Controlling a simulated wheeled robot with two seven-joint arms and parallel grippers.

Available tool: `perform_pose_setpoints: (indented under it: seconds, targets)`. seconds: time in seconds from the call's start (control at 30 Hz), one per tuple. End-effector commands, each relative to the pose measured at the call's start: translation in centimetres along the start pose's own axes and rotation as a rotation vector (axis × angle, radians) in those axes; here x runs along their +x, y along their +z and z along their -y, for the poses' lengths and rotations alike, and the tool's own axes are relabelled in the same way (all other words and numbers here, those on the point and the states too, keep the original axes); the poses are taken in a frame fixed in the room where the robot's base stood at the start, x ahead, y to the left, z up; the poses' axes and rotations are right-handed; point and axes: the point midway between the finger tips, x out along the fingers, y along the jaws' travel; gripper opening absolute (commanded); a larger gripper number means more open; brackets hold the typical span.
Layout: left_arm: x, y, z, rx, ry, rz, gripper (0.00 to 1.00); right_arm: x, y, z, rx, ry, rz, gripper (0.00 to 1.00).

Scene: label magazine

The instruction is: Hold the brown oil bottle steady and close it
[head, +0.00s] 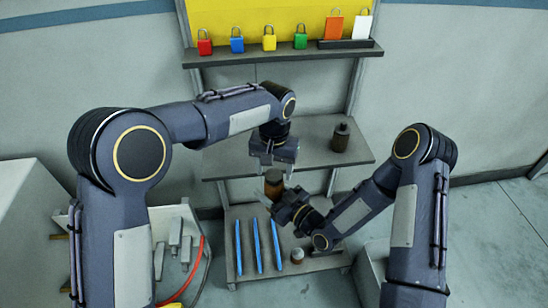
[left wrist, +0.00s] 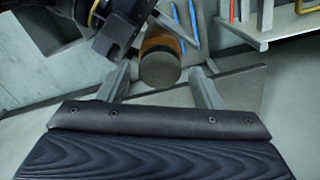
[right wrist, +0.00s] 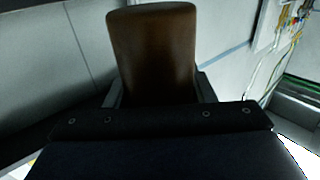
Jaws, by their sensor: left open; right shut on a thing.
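The brown oil bottle (head: 274,187) stands roughly upright in front of the middle shelf, held off any surface as far as I can see. My right gripper (head: 284,207) is shut on its body from the lower right; the brown body (right wrist: 152,55) fills the space between the fingers in the right wrist view. My left gripper (head: 272,163) is open and empty just above the bottle. In the left wrist view the bottle's round, dull top (left wrist: 158,70) lies between and beyond the fingers, apparently untouched. I cannot tell whether that top is a cap.
A dark bottle (head: 341,137) stands on the middle shelf (head: 225,160). Blue strips (head: 258,246) and a small brown jar with a pale top (head: 297,256) are on the lower shelf. Coloured padlocks (head: 237,41) line the top shelf. Grey tools (head: 175,241) lie at lower left.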

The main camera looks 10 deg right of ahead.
Motion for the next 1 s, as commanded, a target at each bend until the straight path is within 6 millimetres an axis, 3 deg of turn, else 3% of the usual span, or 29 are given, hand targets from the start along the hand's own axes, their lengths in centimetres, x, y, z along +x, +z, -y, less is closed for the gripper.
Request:
perform_pose_setpoints:
  seconds: [0.13, 0.43, 0.7, 0.8, 0.97, 1.0]
  targets:
    - [0.92, 0.02, 0.04, 0.0, -0.001, 0.001, 0.59, 0.01, -0.04, 0.0, 0.0, 0.0, -0.001, 0.0]
    - [1.02, 0.0, 0.03, 0.0, 0.0, 0.0, 0.58, 0.01, -0.04, 0.0, 0.0, 0.0, -0.001, 0.0]
    - [0.99, 0.0, 0.02, 0.0, 0.0, 0.0, 0.23, 0.01, -0.04, 0.0, 0.0, 0.0, -0.001, 0.0]
    - [0.99, 0.0, 0.02, 0.002, 0.0, 0.0, 0.14, 0.01, -0.04, 0.0, 0.0, 0.0, -0.001, 0.0]
    - [0.98, 0.0, 0.02, 0.004, 0.0, -0.001, 0.14, 0.01, -0.04, 0.0, 0.0, 0.0, -0.001, 0.0]
    - [0.98, 0.0, 0.02, 0.004, 0.0, -0.001, 0.47, 0.01, -0.03, 0.0, 0.0, 0.0, -0.001, 0.0]
